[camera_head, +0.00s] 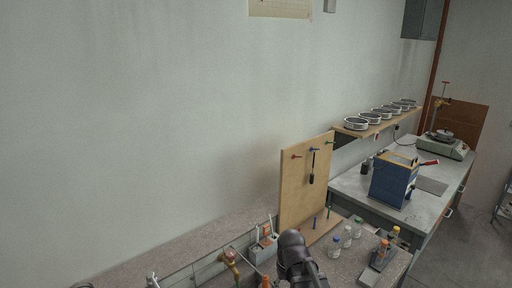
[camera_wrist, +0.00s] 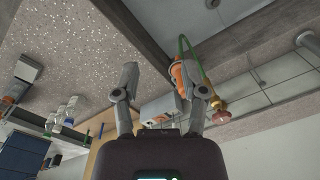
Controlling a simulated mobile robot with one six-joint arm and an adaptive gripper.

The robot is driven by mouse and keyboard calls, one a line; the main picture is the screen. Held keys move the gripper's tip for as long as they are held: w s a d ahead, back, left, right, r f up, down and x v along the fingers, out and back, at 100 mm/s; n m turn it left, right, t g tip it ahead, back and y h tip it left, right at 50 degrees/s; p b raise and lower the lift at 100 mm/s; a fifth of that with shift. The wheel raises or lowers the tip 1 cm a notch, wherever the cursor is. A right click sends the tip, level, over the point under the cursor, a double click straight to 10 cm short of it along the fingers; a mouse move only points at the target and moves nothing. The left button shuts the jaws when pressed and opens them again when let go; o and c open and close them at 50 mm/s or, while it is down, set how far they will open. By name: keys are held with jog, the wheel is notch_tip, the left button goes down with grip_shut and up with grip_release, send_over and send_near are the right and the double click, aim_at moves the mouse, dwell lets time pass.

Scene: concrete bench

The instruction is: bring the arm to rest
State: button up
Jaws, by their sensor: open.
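My gripper (camera_wrist: 160,80) shows in the wrist view with its two fingers spread apart and nothing between them. The wrist view looks tilted over, with the speckled bench top (camera_wrist: 150,30) at the top. An orange-handled item (camera_wrist: 179,80) and a green tube lie beyond the right finger, and I cannot tell how far away they are. In the head view a dark part of my arm (camera_head: 296,258) rises at the bottom, in front of the bench; the gripper fingers cannot be made out there.
A wooden pegboard (camera_head: 303,190) stands behind my arm, with a black tool hanging on it. Clear bottles (camera_head: 346,236) and an orange-topped item (camera_head: 381,252) stand to the right. A brass tap (camera_head: 230,258) is at left. A blue box (camera_head: 394,180) sits on the farther bench.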

jog(key=s+d+f+m+b, duration=0.1)
jog(key=s+d+f+b, duration=0.1)
jog(key=d, duration=0.5)
jog(key=shift+s+d+f+m, duration=0.3)
jog(key=shift+s+d+f, duration=0.1)
jog(key=shift+s+f, duration=0.3)
dwell(1.4)
